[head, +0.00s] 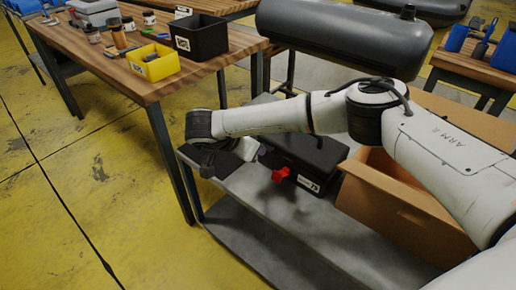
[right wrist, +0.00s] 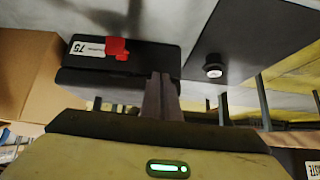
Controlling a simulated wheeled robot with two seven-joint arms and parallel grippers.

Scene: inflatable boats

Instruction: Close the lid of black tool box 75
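The black tool box 75 (head: 313,151) stands on a grey bench, with a red latch (head: 281,174) and a white "75" label (head: 308,184) on its front. Its top looks flat and lowered; I cannot tell whether the lid is fully shut. In the right wrist view the box (right wrist: 150,59) appears upside down, with a seam between its two black parts. My right gripper (head: 207,168) is left of the box in the head view, apparently apart from it. Its fingers (right wrist: 161,97) look together, with nothing seen between them. My left gripper is out of view.
An open cardboard box (head: 400,208) stands right of the tool box. A wooden table (head: 135,85) at left bears a yellow bin (head: 153,63), a black bin (head: 200,37) and jars. A grey inflatable boat (head: 345,35) is behind. Yellow floor (head: 95,200) at left is clear.

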